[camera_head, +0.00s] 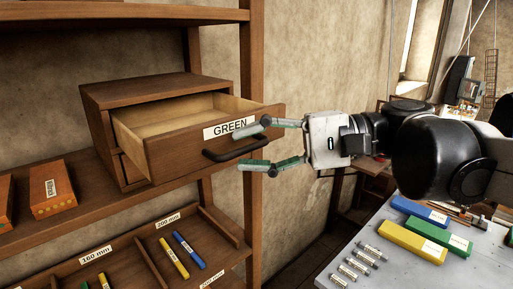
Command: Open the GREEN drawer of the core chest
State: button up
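The core chest (150,88) is a brown wooden box on a shelf at the left. Its top drawer, with a white label reading GREEN (229,128), is pulled well out to the right and shows an empty pale interior. A dark bar handle (234,148) is on the drawer front. My gripper (257,149) is at the right end of the handle, its two fingers apart, one above and one below. I cannot tell whether the fingers touch the handle. A lower drawer is mostly hidden below the GREEN drawer.
Orange boxes (53,190) stand left on the shelf. A divided tray (215,222) below holds yellow, blue and green sticks. A grey table (385,217) at lower right bears blue, green and yellow boxes and small cylinders. A wooden upright (252,60) stands behind the drawer.

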jog(key=d+r, duration=0.1)
jog(key=d, duration=1)
jog(key=shift+r, duration=0.35)
jog(key=shift+f, duration=0.1)
notch_tip(320, 180, down, 19)
jog(key=s+m+t+h+b, duration=0.1)
jog(key=s+t+h+b, duration=0.2)
jog(key=h+b, duration=0.25)
jog(key=d+f+n+t+h+b, duration=0.1)
jog(key=d+f+t+h+b, duration=0.1)
jog(key=d+f+h, duration=0.3)
jog(key=s+d+f+n+t+h+b, duration=0.1)
jog(key=d+f+h, duration=0.4)
jog(key=f, duration=0.7)
jog(key=shift+d+f+n+t+h+b, duration=0.25)
jog(key=shift+d+n+t+h+b, duration=0.1)
jog(key=shift+d+t+b, duration=0.5)
